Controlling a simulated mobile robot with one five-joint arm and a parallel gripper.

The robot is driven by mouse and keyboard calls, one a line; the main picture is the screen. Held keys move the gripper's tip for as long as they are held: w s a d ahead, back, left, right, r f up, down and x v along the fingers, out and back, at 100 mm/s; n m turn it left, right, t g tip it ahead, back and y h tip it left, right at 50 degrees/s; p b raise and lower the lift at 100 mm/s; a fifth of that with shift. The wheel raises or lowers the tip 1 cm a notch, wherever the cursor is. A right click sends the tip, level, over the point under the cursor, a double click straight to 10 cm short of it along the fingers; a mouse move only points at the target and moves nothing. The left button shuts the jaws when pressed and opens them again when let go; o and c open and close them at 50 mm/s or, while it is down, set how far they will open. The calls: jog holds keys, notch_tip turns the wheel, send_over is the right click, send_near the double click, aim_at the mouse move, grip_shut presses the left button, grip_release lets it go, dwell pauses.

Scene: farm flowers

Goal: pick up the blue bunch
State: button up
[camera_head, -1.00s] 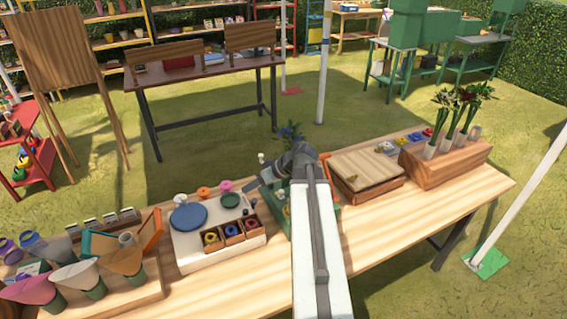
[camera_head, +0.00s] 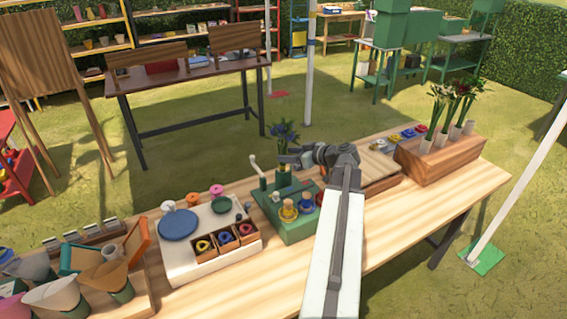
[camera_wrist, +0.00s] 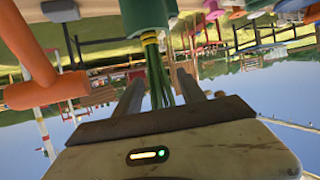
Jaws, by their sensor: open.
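The blue bunch (camera_head: 285,133) stands upright in a green holder (camera_head: 284,178) on the green stand (camera_head: 300,228). Its dark blue flower heads and green leaves show above the holder. My gripper (camera_head: 286,159) reaches in from the right at the height of the stems. In the wrist view, which is upside down, my open gripper (camera_wrist: 161,92) has one finger on each side of the green stems (camera_wrist: 157,78). The holder (camera_wrist: 146,16) with a yellow band is above them there. The flower heads are hidden in the wrist view, and I cannot tell whether a finger touches the stems.
Yellow and blue spools (camera_head: 305,203) sit on the stand's front. A white tray (camera_head: 200,262) with a blue disc is to the left. A wooden box (camera_head: 440,160) with potted bunches is at the right.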

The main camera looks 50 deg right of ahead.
aim_at(283, 153)
jog(key=b+x, duration=0.1)
jog(key=x, duration=0.3)
jog(key=shift+d, duration=0.2)
grip_shut()
jog(key=shift+r, duration=0.1)
